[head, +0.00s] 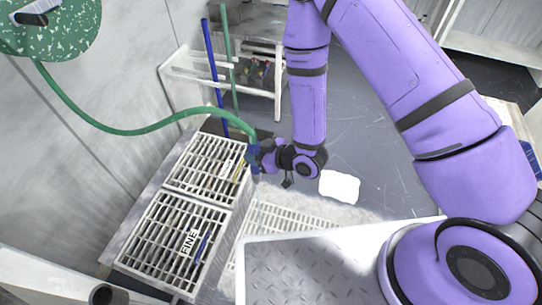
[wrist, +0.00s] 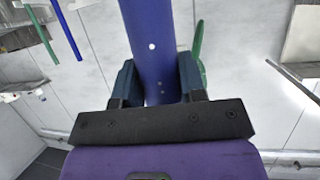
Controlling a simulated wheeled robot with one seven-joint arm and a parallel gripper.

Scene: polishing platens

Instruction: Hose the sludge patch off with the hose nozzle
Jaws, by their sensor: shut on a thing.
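My gripper (head: 258,158) is shut on the blue hose nozzle (head: 252,161), over the right edge of the far grate. The green hose (head: 150,131) runs from the nozzle to the upper left. In the wrist view the nozzle (wrist: 152,50) is a broad blue body between the two jaws (wrist: 155,85), with a bit of green hose (wrist: 199,48) behind the right jaw. I cannot clearly make out a sludge patch. A white, irregular flat shape (head: 339,187) lies on the floor right of my gripper; I cannot tell what it is.
Two slatted grates lie left of my gripper: the far one (head: 203,165) and the near one (head: 172,240), labelled FINE. A green speckled reel (head: 62,38) hangs on the wall. A white rack (head: 190,75) with blue (head: 212,70) and green poles stands behind. Open grey floor lies right.

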